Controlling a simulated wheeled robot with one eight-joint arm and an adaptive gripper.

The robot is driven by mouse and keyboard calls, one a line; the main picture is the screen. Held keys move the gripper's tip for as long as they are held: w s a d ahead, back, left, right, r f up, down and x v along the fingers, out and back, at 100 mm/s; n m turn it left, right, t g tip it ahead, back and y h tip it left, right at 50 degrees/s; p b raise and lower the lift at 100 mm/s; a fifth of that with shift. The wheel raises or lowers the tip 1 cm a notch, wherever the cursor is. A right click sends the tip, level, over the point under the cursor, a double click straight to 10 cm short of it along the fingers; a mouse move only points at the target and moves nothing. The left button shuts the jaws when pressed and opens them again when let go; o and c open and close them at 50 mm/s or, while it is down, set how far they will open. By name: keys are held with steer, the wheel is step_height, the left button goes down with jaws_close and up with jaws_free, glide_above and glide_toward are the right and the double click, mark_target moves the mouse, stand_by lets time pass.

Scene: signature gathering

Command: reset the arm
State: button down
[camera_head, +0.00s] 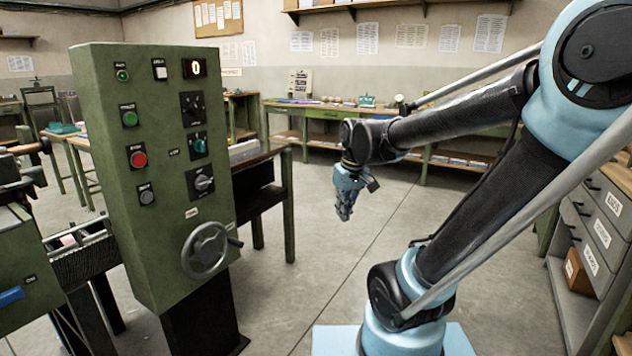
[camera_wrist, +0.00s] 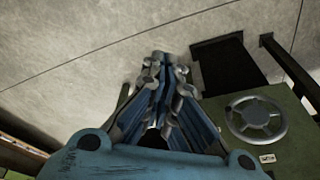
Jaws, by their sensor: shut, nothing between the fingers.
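My gripper (camera_head: 343,212) hangs at the end of my blue and black arm, pointing down over open floor in the head view. It is to the right of the green control panel (camera_head: 217,220) and apart from it. In the wrist view my gripper (camera_wrist: 158,62) has its fingers together with nothing between them. The panel's grey handwheel (camera_wrist: 257,118) shows right of the fingers there. The same handwheel (camera_head: 205,250) is low on the panel in the head view.
A dark-topped table (camera_head: 258,154) stands behind the panel. A long green workbench (camera_head: 322,114) runs along the back wall. Labelled drawers (camera_head: 598,232) stand at the right. Grey floor (camera_head: 330,262) is clear below my gripper. A green machine (camera_head: 25,275) is at the left edge.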

steer(key=s+d+f+m+h, duration=0.1)
steer(key=s+d+f+m, duration=0.3)
steer(key=s+d+f, duration=0.4)
steer(key=s+d, duration=0.3)
steer(key=s, duration=0.1)
steer(key=shift+s+f+m, duration=0.15)
steer(key=shift+s+m, duration=0.25)
